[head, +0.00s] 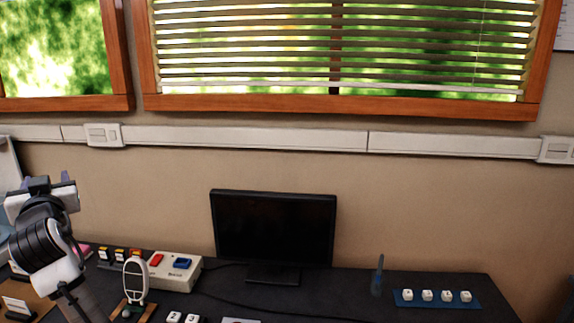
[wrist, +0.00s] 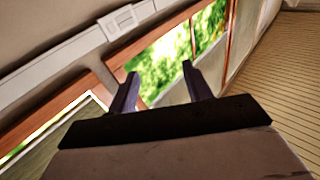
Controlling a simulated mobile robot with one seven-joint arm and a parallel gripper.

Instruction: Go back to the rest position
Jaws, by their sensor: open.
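My gripper (wrist: 160,88) shows in the wrist view with its two dark fingers apart and nothing between them. Beyond the fingers are a window, a wall and a slatted surface, tilted in the picture. In the head view my arm is folded upright at the far left edge, above the left end of the dark table (head: 350,300). The gripper's fingertips are hard to make out in that view. The gripper touches nothing that I can see.
A black monitor (head: 273,228) stands at the table's middle. A beige box with red and blue buttons (head: 170,272) sits to its left, near my arm. A blue strip with white lettered blocks (head: 437,298) lies at the right. A white trunking rail (head: 260,138) runs along the wall.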

